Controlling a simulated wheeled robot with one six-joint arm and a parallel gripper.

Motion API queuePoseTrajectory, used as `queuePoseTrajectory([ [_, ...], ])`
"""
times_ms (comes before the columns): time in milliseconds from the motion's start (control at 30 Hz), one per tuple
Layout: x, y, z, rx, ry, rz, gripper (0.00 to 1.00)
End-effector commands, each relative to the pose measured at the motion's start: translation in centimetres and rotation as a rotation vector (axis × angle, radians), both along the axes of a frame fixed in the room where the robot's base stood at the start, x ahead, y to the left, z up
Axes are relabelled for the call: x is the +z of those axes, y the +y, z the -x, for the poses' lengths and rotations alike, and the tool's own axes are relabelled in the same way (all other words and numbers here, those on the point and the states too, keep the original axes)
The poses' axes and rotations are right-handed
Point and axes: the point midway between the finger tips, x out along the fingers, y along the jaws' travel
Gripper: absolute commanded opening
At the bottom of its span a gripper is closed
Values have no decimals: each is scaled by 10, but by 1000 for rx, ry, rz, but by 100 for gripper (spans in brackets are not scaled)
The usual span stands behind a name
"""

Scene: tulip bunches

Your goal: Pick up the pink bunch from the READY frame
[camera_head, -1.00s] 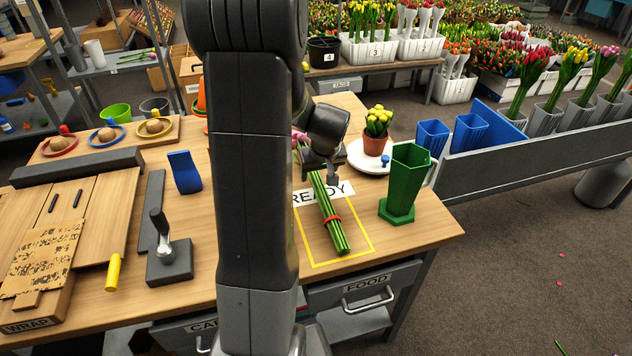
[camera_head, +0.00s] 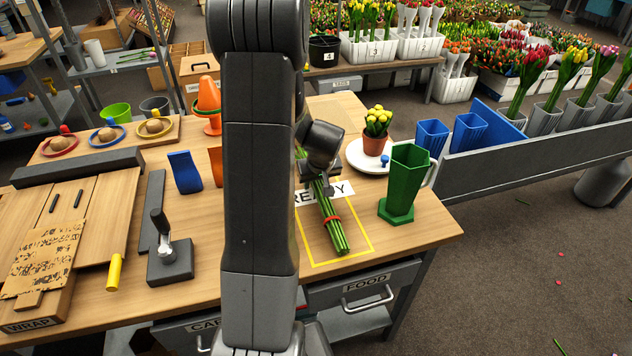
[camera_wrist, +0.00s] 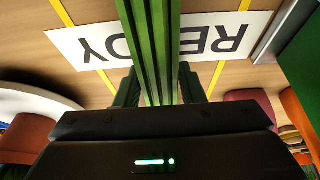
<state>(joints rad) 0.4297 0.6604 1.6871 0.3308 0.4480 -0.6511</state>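The pink bunch (camera_head: 333,227) lies in the yellow READY frame (camera_head: 371,246), its green stems bound by a red band and pointing toward the front edge. Its flower end is mostly hidden behind my arm. My gripper (camera_head: 319,187) is low over the upper stems. In the wrist view the green stems (camera_wrist: 154,45) run between the two dark fingers of my gripper (camera_wrist: 160,88), one on each side. The stems fill most of the gap. I cannot tell whether the fingers press on them.
A green vase (camera_head: 404,180) stands right of the frame. An orange cone (camera_head: 208,98) stands behind at the left. A black lever device (camera_head: 170,260) sits left of my arm.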

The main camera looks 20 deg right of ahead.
Motion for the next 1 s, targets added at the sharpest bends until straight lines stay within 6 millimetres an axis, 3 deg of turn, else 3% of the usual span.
queuePoseTrajectory([
  [333, 8, 0, -1, 1, -4, 2, 5],
  [733, 79, 0, -1, 1, -6, 4, 5],
  [1000, 101, 0, 0, 1, -1, 1, 5],
])
